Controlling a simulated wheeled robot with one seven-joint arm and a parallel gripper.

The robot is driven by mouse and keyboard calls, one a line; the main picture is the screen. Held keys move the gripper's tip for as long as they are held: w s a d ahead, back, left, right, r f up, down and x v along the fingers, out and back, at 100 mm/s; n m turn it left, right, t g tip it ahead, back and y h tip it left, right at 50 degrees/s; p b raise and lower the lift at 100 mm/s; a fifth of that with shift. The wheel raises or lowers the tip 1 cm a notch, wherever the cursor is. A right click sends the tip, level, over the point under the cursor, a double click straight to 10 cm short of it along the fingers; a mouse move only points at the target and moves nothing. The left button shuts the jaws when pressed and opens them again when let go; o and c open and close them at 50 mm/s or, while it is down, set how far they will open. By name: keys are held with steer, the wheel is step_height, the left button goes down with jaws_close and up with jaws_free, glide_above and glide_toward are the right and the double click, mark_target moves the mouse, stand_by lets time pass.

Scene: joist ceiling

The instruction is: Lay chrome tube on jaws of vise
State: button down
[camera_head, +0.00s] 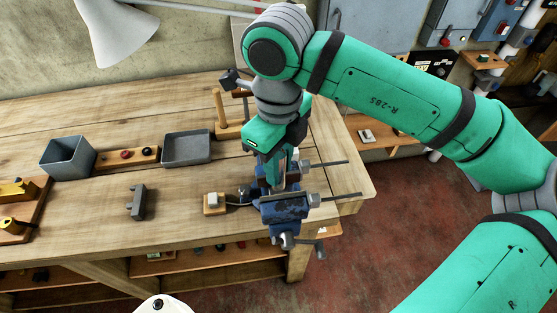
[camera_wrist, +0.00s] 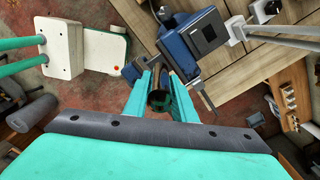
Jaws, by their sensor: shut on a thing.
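The blue vise (camera_head: 285,210) is mounted at the right front corner of the wooden bench. It also shows in the wrist view (camera_wrist: 188,50), beyond my fingers. My gripper (camera_head: 281,182) points down just above and behind the vise, overlapping it in the head view. In the wrist view my gripper (camera_wrist: 160,96) is shut on a dark, shiny cylinder, the chrome tube (camera_wrist: 160,98), seen nearly end-on between the fingers. In the head view the tube is mostly hidden by the gripper. I cannot tell whether it touches the vise jaws.
A small wooden block with a white top (camera_head: 214,203) sits left of the vise. A dark grey bracket (camera_head: 137,202), a grey tray (camera_head: 187,149) and a grey bin (camera_head: 68,158) stand further left. A wooden tool stand (camera_head: 229,131) is behind. The bench's front middle is clear.

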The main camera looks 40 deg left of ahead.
steer(key=shift+s+f, duration=0.1)
steer(key=shift+f, duration=1.75)
steer(key=shift+s+f, duration=0.1)
